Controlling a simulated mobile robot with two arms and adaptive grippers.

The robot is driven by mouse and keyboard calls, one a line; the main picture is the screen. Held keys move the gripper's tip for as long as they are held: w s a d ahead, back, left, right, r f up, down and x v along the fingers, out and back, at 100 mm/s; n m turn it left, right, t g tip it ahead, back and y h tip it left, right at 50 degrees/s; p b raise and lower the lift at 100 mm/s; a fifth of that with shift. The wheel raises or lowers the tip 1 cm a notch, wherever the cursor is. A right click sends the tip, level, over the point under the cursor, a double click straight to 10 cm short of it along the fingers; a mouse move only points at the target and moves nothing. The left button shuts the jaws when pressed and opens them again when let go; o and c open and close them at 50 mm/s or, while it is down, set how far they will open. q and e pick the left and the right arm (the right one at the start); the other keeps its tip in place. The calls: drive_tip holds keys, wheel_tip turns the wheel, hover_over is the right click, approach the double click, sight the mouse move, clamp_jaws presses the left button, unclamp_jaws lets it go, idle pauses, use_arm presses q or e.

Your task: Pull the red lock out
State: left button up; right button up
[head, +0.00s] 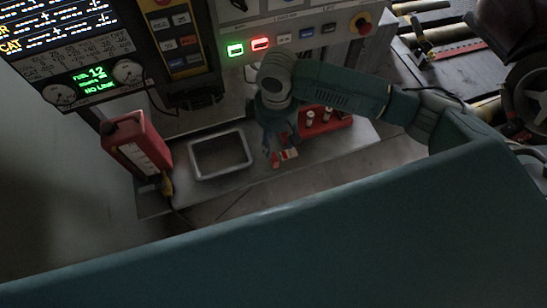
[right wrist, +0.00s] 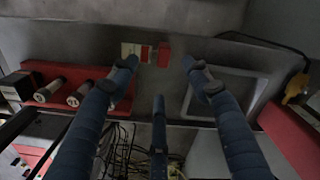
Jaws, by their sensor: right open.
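A small red block (right wrist: 164,55), which looks like the red lock, sits on the grey bench beside a pale red-edged tag (right wrist: 132,50). In the head view, the red and white pieces (head: 285,156) show beside my right gripper (head: 273,150), small and partly covered. In the right wrist view, my right gripper (right wrist: 160,68) is open, with its blue fingers spread and the red block in the gap just beyond the tips. Nothing is between the fingers, and I see no contact. My left gripper is not in view.
A red holder (head: 335,124) with white-topped cylinders stands right of my gripper. A grey tray (head: 220,173) lies to its left, and a red container (head: 137,145) stands farther left. A control panel (head: 290,40) rises behind the bench. Cables (right wrist: 120,140) hang below the bench edge.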

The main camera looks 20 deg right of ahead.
sight(274, 157)
drive_tip(key=m, duration=0.7)
drive_tip(key=shift+a+f+m, duration=0.1)
drive_tip(key=shift+f+m, duration=0.05)
drive_tip(key=shift+m, duration=0.15)
drive_tip(key=m, duration=0.4)
drive_tip(key=shift+a+f+p, duration=0.1)
drive_tip(key=shift+f+p, duration=0.05)
drive_tip(key=shift+p, duration=0.2)
drive_tip(key=m, duration=0.7)
drive_tip(key=shift+s+f, duration=0.1)
drive_tip(key=shift+f, duration=0.15)
drive_tip(key=m, duration=0.6)
drive_tip(key=shift+a+f+m+p, duration=0.1)
drive_tip(key=shift+f+m+p, duration=0.1)
drive_tip(key=shift+m+p, duration=0.15)
wheel_tip(274, 157, down, 6)
drive_tip(key=b, duration=0.7)
drive_tip(key=shift+r+b, duration=0.1)
drive_tip(key=shift+b, duration=0.3)
drive_tip(key=shift+f+p, duration=0.5)
drive_tip(key=shift+f, duration=1.1)
